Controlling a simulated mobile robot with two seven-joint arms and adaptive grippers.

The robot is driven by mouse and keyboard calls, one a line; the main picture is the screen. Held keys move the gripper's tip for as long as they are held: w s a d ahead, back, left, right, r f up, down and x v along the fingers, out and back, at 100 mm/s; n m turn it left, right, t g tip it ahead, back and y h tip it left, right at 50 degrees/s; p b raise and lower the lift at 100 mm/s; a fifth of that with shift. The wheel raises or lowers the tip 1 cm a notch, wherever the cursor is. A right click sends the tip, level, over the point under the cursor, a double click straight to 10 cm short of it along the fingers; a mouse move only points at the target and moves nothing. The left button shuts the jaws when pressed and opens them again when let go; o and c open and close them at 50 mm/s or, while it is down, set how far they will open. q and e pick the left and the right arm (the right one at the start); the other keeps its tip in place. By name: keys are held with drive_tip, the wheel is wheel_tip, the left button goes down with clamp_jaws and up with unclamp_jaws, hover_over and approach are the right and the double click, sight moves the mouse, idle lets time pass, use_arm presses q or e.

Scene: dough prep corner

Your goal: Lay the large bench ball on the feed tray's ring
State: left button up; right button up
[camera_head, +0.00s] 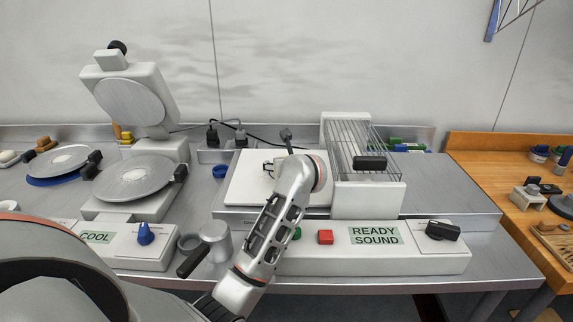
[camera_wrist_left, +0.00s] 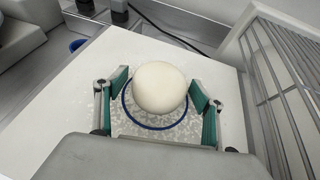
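Ball and ring are hidden behind my arm there. My right gripper is not in view.
A wire guard (camera_head: 350,140) stands right of the tray, close to my left gripper. A panel (camera_head: 375,236) reading "READY SOUND" lies in front. A round-plate press (camera_head: 135,178) with a raised lid stands left. A metal cup (camera_head: 216,240) with a dark handle sits beside my arm.

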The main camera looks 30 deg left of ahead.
use_arm(q)
drive_tip(key=shift+r, duration=0.25)
drive_tip(key=v, duration=1.2)
drive_tip(key=shift+f, duration=0.1)
